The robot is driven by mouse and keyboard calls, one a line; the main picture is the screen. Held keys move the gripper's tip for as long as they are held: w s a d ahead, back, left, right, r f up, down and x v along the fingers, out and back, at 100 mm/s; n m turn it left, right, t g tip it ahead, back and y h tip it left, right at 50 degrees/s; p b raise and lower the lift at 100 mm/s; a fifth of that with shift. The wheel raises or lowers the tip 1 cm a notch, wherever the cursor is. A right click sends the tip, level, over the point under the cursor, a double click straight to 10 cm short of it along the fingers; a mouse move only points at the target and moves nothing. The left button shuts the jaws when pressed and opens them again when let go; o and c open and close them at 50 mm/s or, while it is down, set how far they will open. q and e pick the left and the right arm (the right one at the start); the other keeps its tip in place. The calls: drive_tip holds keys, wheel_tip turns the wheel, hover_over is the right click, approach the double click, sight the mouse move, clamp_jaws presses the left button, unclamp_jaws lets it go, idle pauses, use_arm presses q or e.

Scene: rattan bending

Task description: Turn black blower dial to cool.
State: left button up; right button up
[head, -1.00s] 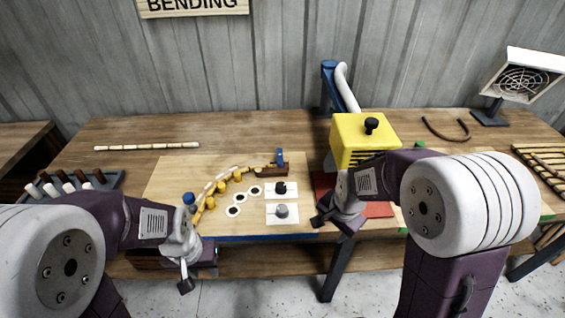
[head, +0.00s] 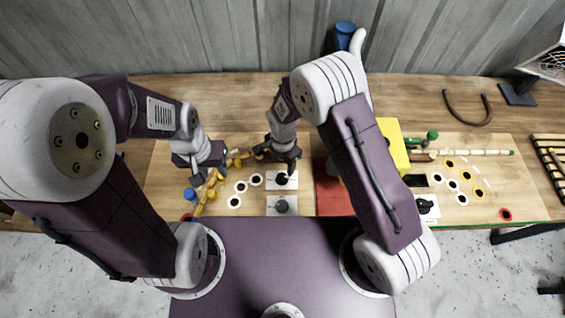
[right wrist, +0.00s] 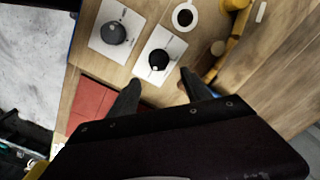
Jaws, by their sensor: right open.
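The black dial (head: 281,178) sits on a white plate near the middle of the board. It also shows in the right wrist view (right wrist: 159,60). A grey dial (head: 282,206) is on a second white plate in front of it, and shows at upper left in the right wrist view (right wrist: 113,33). My right gripper (head: 287,166) is over the black dial's plate, pointing down. Its two fingers (right wrist: 160,92) are spread and empty, and the dial shows beyond and between their tips. My left gripper (head: 199,172) hangs over the bent rattan and yellow pegs; its jaws are unclear.
The yellow box (head: 393,145) and red mat (head: 329,192) are right of the dials, partly behind my right arm. White rings (head: 240,187) and a blue knob (head: 190,194) lie to the left. A second black dial (head: 425,206) is at the right. A curved rod (head: 467,108) lies at the back.

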sight(282, 176)
drive_tip(key=f, duration=0.2)
drive_tip(key=f+p, duration=0.1)
drive_tip(key=f, duration=0.2)
drive_tip(key=f+p, duration=0.1)
drive_tip(key=f, duration=0.1)
drive_tip(key=shift+s+a+f, duration=0.15)
drive_tip(key=shift+s, duration=0.2)
drive_tip(key=shift+f+p, duration=0.3)
drive_tip(key=shift+f, duration=0.3)
drive_tip(key=shift+w, duration=0.1)
drive_tip(key=shift+c, duration=0.9)
use_arm(q)
drive_tip(key=r, duration=0.3)
drive_tip(key=shift+s, duration=0.2)
use_arm(e)
clamp_jaws()
